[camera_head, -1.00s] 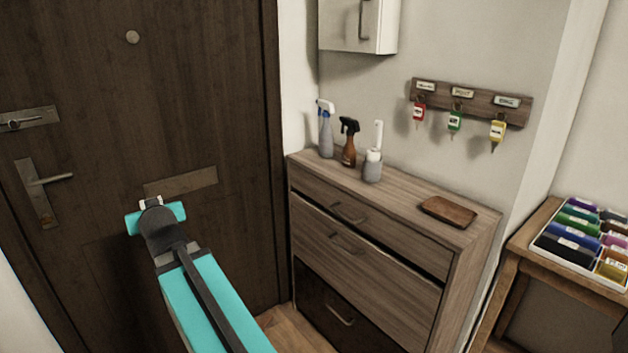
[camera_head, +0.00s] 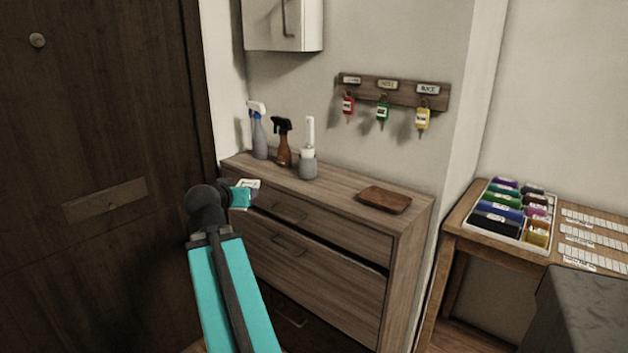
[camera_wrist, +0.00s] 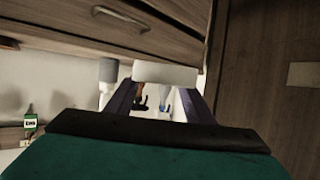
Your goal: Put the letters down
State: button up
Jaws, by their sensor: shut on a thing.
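My gripper (camera_head: 247,187) is at the front left edge of the wooden dresser (camera_head: 340,230), at about the height of its top. It is shut on the letters (camera_head: 250,183), a small white piece beyond the turquoise end of my arm. In the wrist view the letters (camera_wrist: 165,74) show as a pale white band between the two dark fingers (camera_wrist: 160,100). How many letters there are cannot be told. A shallow brown wooden tray (camera_head: 384,199) lies on the dresser top to the right of my gripper, and looks empty.
On the dresser top stand a grey-blue spray bottle (camera_head: 258,135), a brown spray bottle (camera_head: 282,145) and a brush in a grey holder (camera_head: 308,160). A key rack (camera_head: 395,90) hangs above. A side table (camera_head: 475,208) at right holds a tray of coloured rolls (camera_head: 490,235). The dark door (camera_head: 90,130) is at left.

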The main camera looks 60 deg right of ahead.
jog(key=s+d+r+m+g+b, duration=0.1)
jog(key=s+d+m+g, duration=0.2)
jog(key=s, duration=0.9)
jog(key=s+d+m+g+b, duration=0.1)
jog(key=s+d+m+g, duration=0.3)
jog(key=s, duration=0.9)
jog(key=shift+s+d+r+g+h, duration=0.3)
jog(key=shift+d+r+g, duration=0.15)
jog(key=shift+d, duration=0.75)
jog(key=shift+d+p, duration=0.15)
jog(key=shift+p, duration=0.15)
jog(key=d+p, duration=0.2)
jog(key=p, duration=0.2)
jog(key=d+p, duration=0.2)
jog(key=p, duration=0.3)
jog(key=shift+w, duration=0.4)
jog(key=d+p, duration=0.1)
jog(key=p, duration=0.3)
jog(key=shift+f, duration=0.1)
